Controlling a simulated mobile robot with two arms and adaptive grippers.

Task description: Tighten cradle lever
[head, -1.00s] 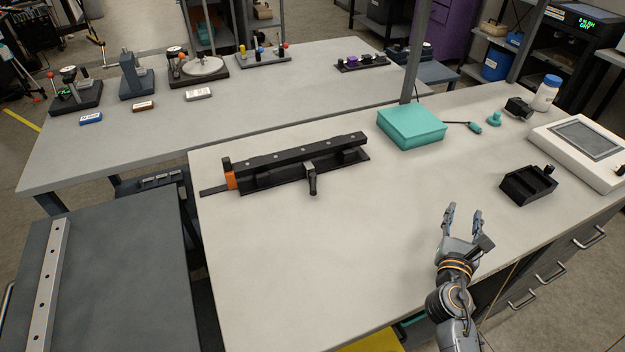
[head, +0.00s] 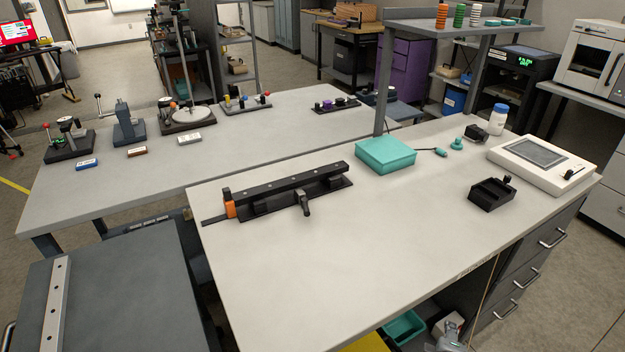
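The cradle (head: 275,190) is a long black bar fixture lying at a slant on the light-topped bench (head: 330,270), with an orange block (head: 230,209) at its left end. Its lever (head: 305,204) is a short dark handle on the front side near the middle, pointing toward the front of the bench. How tight it is cannot be told. Nothing touches the cradle or lever. A small grey part at the bottom edge (head: 446,342) seems to be my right gripper, low beyond the bench's front edge and far from the lever; its fingers are unclear. My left gripper is not in view.
A teal box (head: 385,155) stands behind the cradle, near a shelf post. A black tray (head: 491,194) and a white device with a screen (head: 540,162) stand at the right. The bench top in front of the cradle is clear.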

